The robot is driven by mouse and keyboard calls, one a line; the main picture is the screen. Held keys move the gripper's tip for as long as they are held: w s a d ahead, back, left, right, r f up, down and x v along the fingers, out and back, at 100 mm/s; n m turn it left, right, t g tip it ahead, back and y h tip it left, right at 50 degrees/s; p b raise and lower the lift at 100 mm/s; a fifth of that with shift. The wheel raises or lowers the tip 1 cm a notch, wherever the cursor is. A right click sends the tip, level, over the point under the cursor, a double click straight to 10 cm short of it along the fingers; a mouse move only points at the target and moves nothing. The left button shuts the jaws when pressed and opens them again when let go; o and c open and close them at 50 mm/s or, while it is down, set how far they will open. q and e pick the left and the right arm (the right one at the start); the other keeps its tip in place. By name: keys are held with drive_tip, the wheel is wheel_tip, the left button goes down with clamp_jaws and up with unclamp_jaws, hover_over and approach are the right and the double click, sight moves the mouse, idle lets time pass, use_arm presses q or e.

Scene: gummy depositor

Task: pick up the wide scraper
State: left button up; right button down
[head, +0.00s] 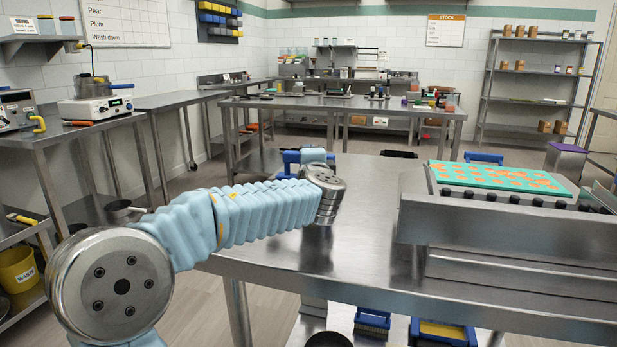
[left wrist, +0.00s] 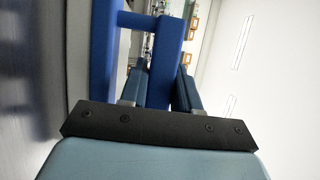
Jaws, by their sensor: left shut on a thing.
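My left arm reaches over the steel table (head: 350,210), and its wrist hides much of the left gripper in the head view. A blue frame-like tool, which looks like the wide scraper (head: 289,158), shows just beyond the wrist. In the left wrist view, the left gripper (left wrist: 158,88) has its two dark blue fingers on either side of the scraper's blue bar (left wrist: 168,55). The gripper is shut on this bar. A grey edge runs along the scraper's left side there. Whether the scraper touches the table cannot be told. My right gripper is not in view.
A steel depositor (head: 500,228) stands on the right of the table, carrying a teal mould tray (head: 437,176) with orange cavities. Blue tools (head: 372,320) sit low under the front edge. The middle of the tabletop is clear. More steel tables (head: 345,105) stand behind.

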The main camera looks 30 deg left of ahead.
use_arm(q)
clamp_jaws()
wheel_tip(320, 180, up, 10)
drive_tip(key=shift+p, duration=0.65)
drive_tip(key=o, duration=0.5)
unclamp_jaws()
clamp_jaws()
